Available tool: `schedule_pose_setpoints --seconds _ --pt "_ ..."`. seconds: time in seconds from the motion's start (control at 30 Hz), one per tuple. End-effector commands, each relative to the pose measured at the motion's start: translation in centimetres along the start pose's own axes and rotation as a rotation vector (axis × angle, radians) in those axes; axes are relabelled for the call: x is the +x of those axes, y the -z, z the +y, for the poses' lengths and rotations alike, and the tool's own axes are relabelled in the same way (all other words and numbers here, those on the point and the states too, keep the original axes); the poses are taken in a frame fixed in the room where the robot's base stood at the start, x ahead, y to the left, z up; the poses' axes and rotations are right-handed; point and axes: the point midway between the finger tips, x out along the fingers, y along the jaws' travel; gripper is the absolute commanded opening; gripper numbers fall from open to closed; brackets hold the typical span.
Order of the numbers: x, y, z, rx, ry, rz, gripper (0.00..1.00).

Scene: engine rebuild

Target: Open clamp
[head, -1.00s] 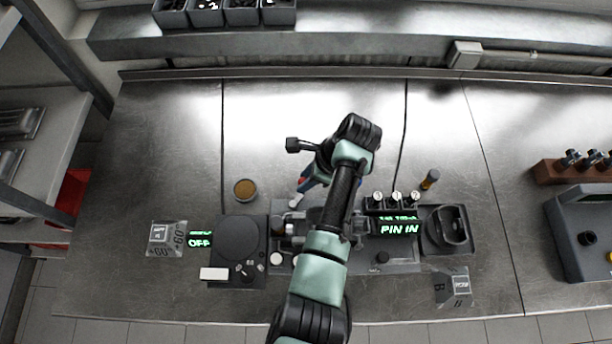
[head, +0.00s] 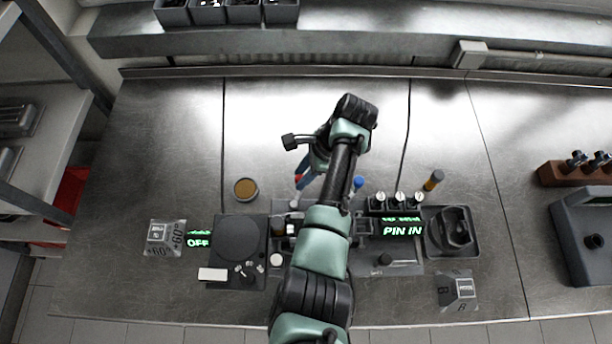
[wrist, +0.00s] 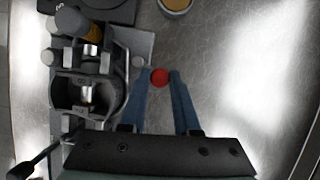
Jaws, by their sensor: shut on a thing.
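The clamp's round red knob (wrist: 159,77) sits between the blue fingertips of my gripper (wrist: 163,76) in the wrist view. My gripper is shut on this knob, beside the grey fixture (wrist: 60,88) with its metal bores. In the head view, a small bit of red (head: 298,178) shows at the tips of my gripper (head: 301,184), at the back edge of the fixture. The clamp's lever below the knob is hidden, and my arm covers the middle of the fixture in the head view.
A round tin (head: 246,189) stands left of my gripper. A dark turntable unit (head: 238,240) is to the left, and a green "PIN IN" display (head: 402,231) and dark tray (head: 471,252) are to the right. A blue-topped tool (head: 358,182) stands close to my arm. The bench behind is clear.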

Motion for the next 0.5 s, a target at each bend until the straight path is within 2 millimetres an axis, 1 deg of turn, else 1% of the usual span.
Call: schedule_pose_setpoints --seconds 0.23,0.5 --pt "0.6 -0.8 -0.7 -0.218 -0.088 0.0 0.0" --pt "1.0 -1.8 -0.9 -0.456 -0.188 0.001 0.0"
